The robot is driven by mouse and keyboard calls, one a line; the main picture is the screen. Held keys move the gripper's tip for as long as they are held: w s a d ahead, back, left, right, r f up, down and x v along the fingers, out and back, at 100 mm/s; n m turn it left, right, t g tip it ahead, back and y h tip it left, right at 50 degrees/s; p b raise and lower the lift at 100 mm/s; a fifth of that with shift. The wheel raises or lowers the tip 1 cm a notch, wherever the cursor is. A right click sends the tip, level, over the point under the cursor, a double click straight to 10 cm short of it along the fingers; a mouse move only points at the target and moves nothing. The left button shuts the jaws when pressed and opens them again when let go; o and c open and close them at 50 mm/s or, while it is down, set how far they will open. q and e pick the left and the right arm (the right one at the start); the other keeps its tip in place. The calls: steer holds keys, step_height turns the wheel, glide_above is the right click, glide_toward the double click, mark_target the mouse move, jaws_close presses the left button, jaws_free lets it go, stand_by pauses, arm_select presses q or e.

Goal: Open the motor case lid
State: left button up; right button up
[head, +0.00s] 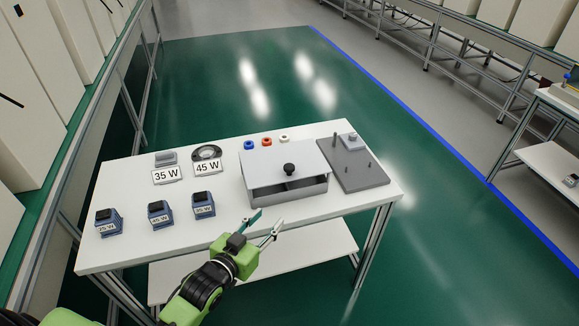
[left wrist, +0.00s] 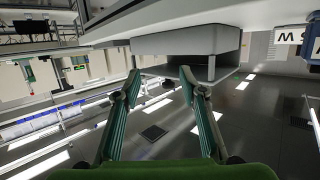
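The motor case (head: 295,192) is a grey box on the white table. Its flat grey lid (head: 262,160) lies over the top with a black knob (head: 289,168) near the front edge. A dark gap shows between the lid's front edge and the case front, so the lid looks slightly raised there. My left gripper (head: 263,227) is open and empty in front of the table's front edge, below and left of the case, touching nothing visible. In the left wrist view, its two fingers (left wrist: 159,76) are spread, with a grey box, likely the case (left wrist: 185,42), beyond them. My right gripper is out of view.
The white table (head: 130,235) also holds several blue motor boxes (head: 160,213), "35 W" (head: 166,175) and "45 W" (head: 207,167) signs, small coloured rings (head: 267,142) and a grey plate with pegs (head: 362,172) right of the case. A lower shelf (head: 310,250) lies beneath.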

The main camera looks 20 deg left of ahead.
mark_target(286, 170)
arm_select(q)
steer(key=w+a+r+t, duration=0.1)
steer(key=w+r+t, duration=0.2)
steer(key=r, duration=0.3)
steer(key=shift+h, duration=0.4)
steer(key=w, duration=0.4)
steer(key=w+d, duration=0.1)
steer(key=w, duration=0.3)
steer(key=w+d+p, duration=0.1)
steer(key=w, duration=0.3)
steer(key=shift+w+f, duration=0.1)
steer(key=shift+f, duration=0.15)
steer(key=shift+w+d, duration=0.15)
steer(key=shift+w, duration=0.45)
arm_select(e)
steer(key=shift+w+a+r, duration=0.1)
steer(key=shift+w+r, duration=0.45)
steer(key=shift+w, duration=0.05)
arm_select(q)
steer(key=shift+c, duration=0.3)
jaws_close()
